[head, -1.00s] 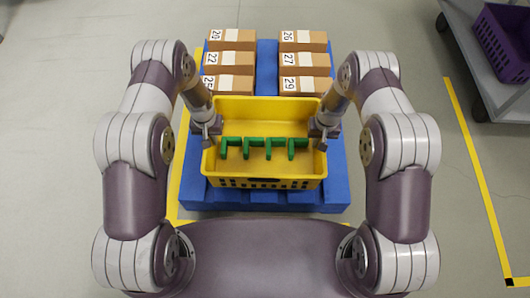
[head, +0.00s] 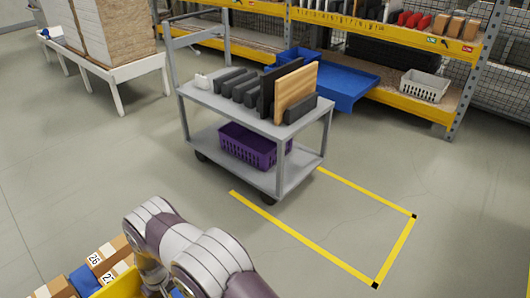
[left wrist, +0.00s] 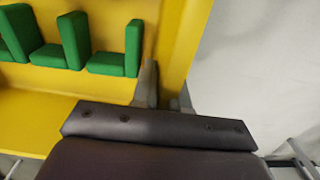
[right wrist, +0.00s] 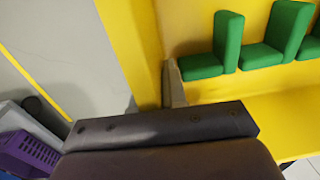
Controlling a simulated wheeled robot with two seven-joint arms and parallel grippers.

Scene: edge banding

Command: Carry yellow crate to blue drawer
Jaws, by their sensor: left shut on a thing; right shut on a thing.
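The yellow crate (head: 122,284) shows only as a corner at the bottom left of the head view. In the left wrist view, my left gripper (left wrist: 165,92) is shut on one wall of the crate (left wrist: 182,45). In the right wrist view, my right gripper (right wrist: 170,90) is shut on a wall of the crate (right wrist: 125,40). Green L-shaped pieces (left wrist: 75,40) are inside the crate. The blue drawer (head: 345,82) juts out from the lower shelf of the yellow rack at the back. Its near side is partly hidden behind the cart's boards.
A grey cart (head: 230,110) stands between me and the drawer, with dark blocks, boards and a purple basket (head: 250,145). A yellow floor outline (head: 330,262) lies right of it. Cartons (head: 112,250) on a blue base are at the lower left. Floor at right is clear.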

